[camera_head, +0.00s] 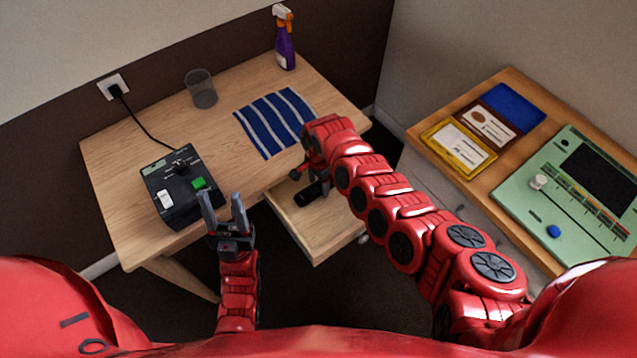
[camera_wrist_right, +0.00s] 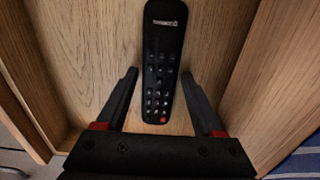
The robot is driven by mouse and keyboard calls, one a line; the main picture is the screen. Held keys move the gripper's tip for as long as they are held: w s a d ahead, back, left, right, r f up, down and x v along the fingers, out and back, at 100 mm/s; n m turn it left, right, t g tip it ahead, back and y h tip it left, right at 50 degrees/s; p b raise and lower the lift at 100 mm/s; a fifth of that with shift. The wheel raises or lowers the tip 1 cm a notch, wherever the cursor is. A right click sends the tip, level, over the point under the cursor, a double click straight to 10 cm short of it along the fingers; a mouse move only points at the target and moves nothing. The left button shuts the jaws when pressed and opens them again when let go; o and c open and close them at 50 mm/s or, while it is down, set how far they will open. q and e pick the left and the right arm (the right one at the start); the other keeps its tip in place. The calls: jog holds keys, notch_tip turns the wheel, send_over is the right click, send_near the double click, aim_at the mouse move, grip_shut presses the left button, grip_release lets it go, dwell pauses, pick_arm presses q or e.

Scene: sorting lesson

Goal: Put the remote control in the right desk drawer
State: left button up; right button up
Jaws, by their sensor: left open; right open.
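The black remote control (camera_wrist_right: 163,60) lies flat on the wooden floor of the open desk drawer (camera_wrist_right: 100,25) in the right wrist view. In the head view the remote (camera_head: 311,193) shows as a small dark shape in the drawer (camera_head: 322,235), partly hidden by my right arm. My right gripper (camera_wrist_right: 165,95) is open, with one finger on each side of the remote's lower half and visible gaps between. My left gripper (camera_head: 224,200) is open and empty, in front of the black control box at the desk's front edge.
The desk (camera_head: 130,128) carries a black control box (camera_head: 175,190), a glass (camera_head: 201,90), a blue striped cloth (camera_head: 272,120) and a purple spray bottle (camera_head: 285,45). A side table at right holds a green panel (camera_head: 545,200) and a yellow tray (camera_head: 457,150).

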aim_at(318, 187)
notch_tip(318, 187, up, 12)
jog(key=b, duration=0.1)
dwell(0.5)
jog(key=shift+f, duration=0.1)
